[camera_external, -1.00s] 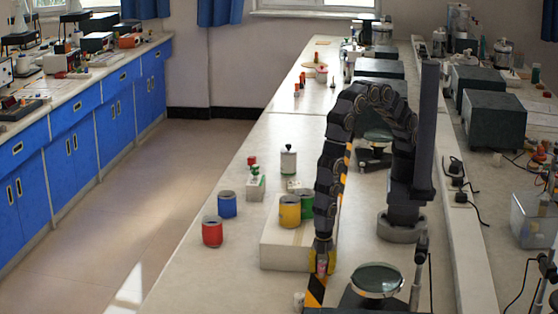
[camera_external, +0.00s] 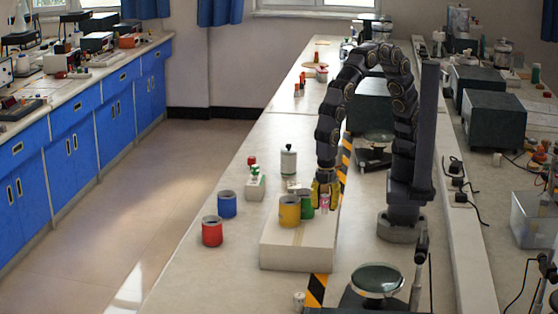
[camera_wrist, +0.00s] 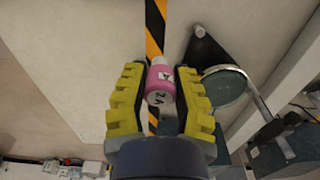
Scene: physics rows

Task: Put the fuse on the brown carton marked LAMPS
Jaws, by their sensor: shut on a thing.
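My gripper (camera_external: 326,204) is shut on a small pink fuse with white ends (camera_external: 324,203). In the wrist view, the fuse (camera_wrist: 161,82) lies between the yellow finger pads (camera_wrist: 160,100), with dark letters on its label. A pale tan carton (camera_external: 297,258) stands on the bench, with a yellow can (camera_external: 289,212) and a green can (camera_external: 307,206) on its top. My gripper appears over or beside the carton's right far part, right of the green can. I cannot tell whether the fuse touches the carton. No LAMPS marking is legible.
A red can (camera_external: 212,232) and a blue can (camera_external: 227,205) stand left of the carton. A white bottle (camera_external: 288,161) stands behind it. A round lens on a stand (camera_external: 377,280) is at the front right. The carton's near top is clear.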

